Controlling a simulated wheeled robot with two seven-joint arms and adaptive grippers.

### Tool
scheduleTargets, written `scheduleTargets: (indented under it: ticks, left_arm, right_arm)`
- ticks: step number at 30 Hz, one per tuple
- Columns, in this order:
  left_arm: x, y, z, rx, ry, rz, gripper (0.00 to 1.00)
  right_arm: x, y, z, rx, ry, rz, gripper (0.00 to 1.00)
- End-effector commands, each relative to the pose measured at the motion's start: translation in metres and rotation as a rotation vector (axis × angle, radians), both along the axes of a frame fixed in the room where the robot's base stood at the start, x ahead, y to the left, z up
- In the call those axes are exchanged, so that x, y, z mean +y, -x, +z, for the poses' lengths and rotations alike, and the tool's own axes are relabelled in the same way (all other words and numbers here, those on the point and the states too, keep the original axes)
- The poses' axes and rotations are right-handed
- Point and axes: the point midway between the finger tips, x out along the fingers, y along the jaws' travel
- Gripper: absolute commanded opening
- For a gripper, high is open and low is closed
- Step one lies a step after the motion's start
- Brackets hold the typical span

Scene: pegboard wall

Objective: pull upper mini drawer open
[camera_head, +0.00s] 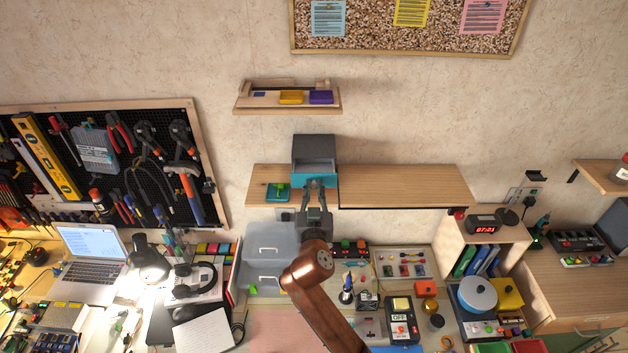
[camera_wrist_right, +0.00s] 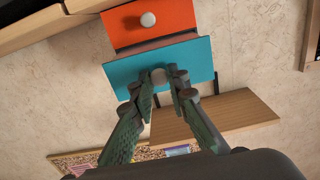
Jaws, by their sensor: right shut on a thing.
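A small grey drawer cabinet (camera_head: 314,143) stands on the wooden wall shelf. Its upper mini drawer has a blue front (camera_head: 299,180), also in the wrist view (camera_wrist_right: 200,58), where the picture is upside down. That drawer stands out from the cabinet, and its grey inside shows from above. The lower drawer (camera_wrist_right: 125,28) has an orange front with a pale round knob (camera_wrist_right: 148,19) and sits further back. My right gripper (camera_head: 315,186) is shut on the blue drawer's knob (camera_wrist_right: 158,75), its fingers in front of the blue panel. My left gripper is not in view.
The wooden shelf (camera_head: 400,185) is bare to the right of the cabinet. A smaller shelf (camera_head: 287,108) hangs above. The crowded workbench, with a grey drawer box (camera_head: 268,245), lies below my arm.

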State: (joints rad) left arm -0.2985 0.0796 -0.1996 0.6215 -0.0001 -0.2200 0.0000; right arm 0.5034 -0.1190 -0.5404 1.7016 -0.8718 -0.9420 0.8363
Motion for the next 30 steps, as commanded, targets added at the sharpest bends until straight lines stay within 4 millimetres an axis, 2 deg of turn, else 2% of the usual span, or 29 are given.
scheduleTargets:
  ticks: [3, 10, 11, 18, 26, 30]
  left_arm:
    - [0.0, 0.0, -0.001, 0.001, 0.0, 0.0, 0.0]
    - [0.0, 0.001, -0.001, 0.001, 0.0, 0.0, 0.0]
    - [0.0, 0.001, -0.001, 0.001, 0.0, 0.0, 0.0]
    - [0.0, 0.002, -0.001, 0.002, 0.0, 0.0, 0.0]
    - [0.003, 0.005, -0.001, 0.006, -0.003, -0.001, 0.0]
    - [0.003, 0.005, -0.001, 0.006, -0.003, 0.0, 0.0]
  right_arm:
    - [-0.001, 0.006, -0.001, 0.002, -0.001, -0.002, 0.0]
    - [-0.001, 0.006, 0.0, 0.002, 0.001, -0.002, 0.0]
    - [-0.001, 0.006, 0.0, 0.002, 0.001, -0.002, 0.15]
    - [-0.001, 0.006, 0.0, 0.001, 0.001, -0.001, 0.32]
    - [-0.001, 0.006, 0.001, 0.0, 0.0, -0.001, 0.33]
    - [0.0, 0.006, 0.011, -0.002, -0.002, 0.001, 0.33]
